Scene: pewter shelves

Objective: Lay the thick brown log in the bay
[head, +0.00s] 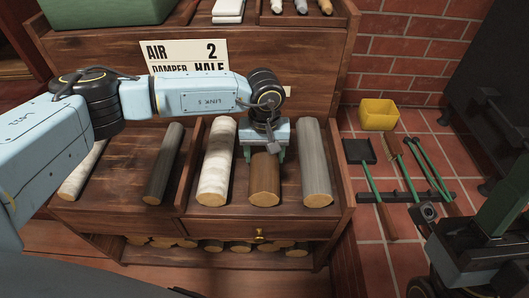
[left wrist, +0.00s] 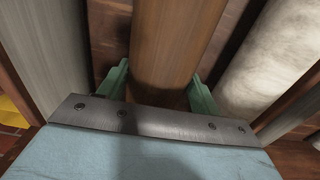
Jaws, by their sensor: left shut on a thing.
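The thick brown log (head: 264,181) is in the right compartment of the wooden shelf (head: 270,226), between a pale white log (head: 216,165) and a grey log (head: 314,165). My left gripper (head: 265,153) is above its rear part, shut on it. In the left wrist view, the green fingers (left wrist: 160,88) stand on either side of the brown log (left wrist: 178,40). Whether the log touches the shelf board is hidden. No part labelled as the bay can be made out.
The left compartment holds a whitish log (head: 83,172) and a dark grey log (head: 164,165), with bare board (head: 122,165) between them. A sign (head: 184,56) stands behind my left arm. A yellow bin (head: 379,114) and hearth tools (head: 400,185) are on the tiled floor at right.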

